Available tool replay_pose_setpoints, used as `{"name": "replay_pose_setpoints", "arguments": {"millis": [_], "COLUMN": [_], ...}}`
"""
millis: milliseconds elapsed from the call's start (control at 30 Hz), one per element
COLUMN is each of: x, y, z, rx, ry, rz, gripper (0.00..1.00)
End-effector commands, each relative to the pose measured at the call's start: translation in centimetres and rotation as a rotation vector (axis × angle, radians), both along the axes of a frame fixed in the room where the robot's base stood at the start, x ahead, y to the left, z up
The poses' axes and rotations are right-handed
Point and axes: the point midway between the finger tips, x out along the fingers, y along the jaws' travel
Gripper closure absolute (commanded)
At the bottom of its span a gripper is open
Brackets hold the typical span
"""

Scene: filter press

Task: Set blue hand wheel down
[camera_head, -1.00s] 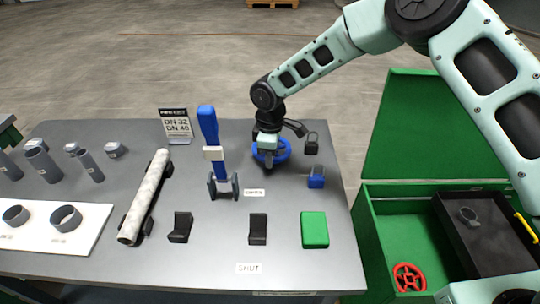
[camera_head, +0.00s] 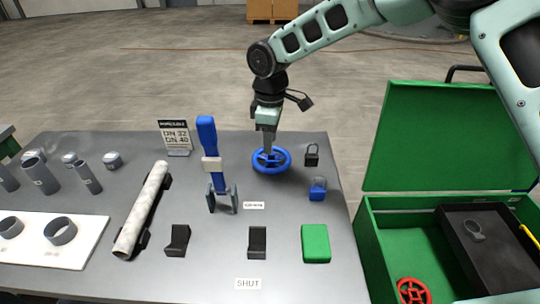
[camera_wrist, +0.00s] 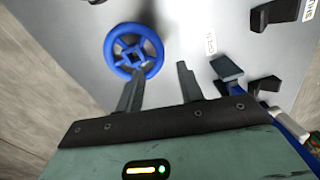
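The blue hand wheel (camera_head: 284,158) lies flat on the grey table near its back right part. In the wrist view the whole wheel (camera_wrist: 108,48) shows, with its spokes and square hub hole. My gripper (camera_head: 268,152) points down over the wheel in the head view. In the wrist view my gripper (camera_wrist: 158,80) has its two fingers apart with nothing between them. One fingertip appears close to the wheel's rim; I cannot tell whether it touches.
A blue-handled press tool (camera_head: 208,140) stands left of the wheel. A black padlock (camera_head: 312,155) and a blue padlock (camera_head: 317,190) are on the right. The green box (camera_head: 362,235) with a red hand wheel (camera_head: 413,291) stands right of the table.

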Motion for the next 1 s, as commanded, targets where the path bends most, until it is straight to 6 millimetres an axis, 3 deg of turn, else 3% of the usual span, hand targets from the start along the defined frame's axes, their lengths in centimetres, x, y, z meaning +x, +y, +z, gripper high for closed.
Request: {"name": "replay_pose_setpoints", "arguments": {"millis": [100, 333, 467, 567, 667, 833, 1000], "x": [0.1, -0.1, -1.6, -5.2, -10.2, -19.2, -27.0], "y": [0.0, 0.0, 0.2, 0.4, -0.2, -3.1, -7.3], "z": [1.2, 1.9, 2.9, 4.7, 6.7, 8.9, 9.4], "rx": [0.001, -0.001, 0.0, 0.001, -0.002, 0.0, 0.013], "ry": [-0.002, 0.001, 0.0, 0.002, 0.006, 0.009, 0.006], "rz": [-0.001, 0.0, -0.008, -0.037, -0.1, -0.266, -0.464], "gripper": [0.62, 0.62, 0.62, 0.62, 0.62, 0.62, 0.62]}}
